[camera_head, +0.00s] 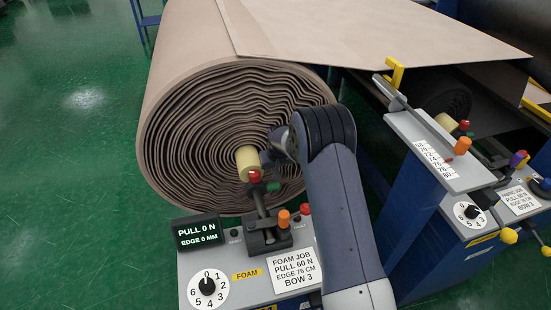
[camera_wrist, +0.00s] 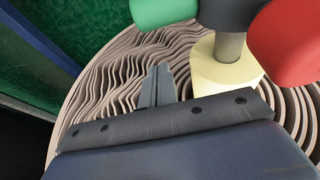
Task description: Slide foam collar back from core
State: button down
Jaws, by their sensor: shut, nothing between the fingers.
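The pale yellow foam collar (camera_head: 247,160) sits at the middle of the large brown wound roll (camera_head: 190,130). It also shows in the wrist view (camera_wrist: 222,78), where a grey shaft (camera_wrist: 229,46) meets it. I cannot tell the core apart from the shaft and collar. My gripper (camera_wrist: 157,75) is shut and empty, its fingers in front of the roll's layered end face, left of the collar and apart from it. In the head view my wrist is just right of the collar and the fingertips are hidden.
A red knob (camera_head: 254,176) and a green knob (camera_head: 273,187) stand close in front of the collar. Below is a console with a numbered dial (camera_head: 207,287), a display reading "PULL 0 N, EDGE 0 MM" (camera_head: 196,232) and a "FOAM JOB" card (camera_head: 296,272). Another console (camera_head: 440,150) stands right.

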aim_at(279, 183)
jog(key=shift+s+d+f+p, duration=0.1)
jog(key=shift+s+d+p, duration=0.15)
jog(key=shift+s, duration=0.65)
jog(key=shift+s+d+p, duration=0.1)
jog(key=shift+s+p, duration=0.25)
jog(key=shift+s, duration=0.5)
jog(key=shift+s+d+f+b, duration=0.1)
jog(key=shift+s+f+b, duration=0.1)
jog(key=shift+s+b, duration=0.45)
jog(key=shift+s+d+r+b, duration=0.1)
jog(key=shift+s+b, duration=0.25)
jog(key=shift+b, duration=0.15)
jog(key=shift+r, duration=0.15)
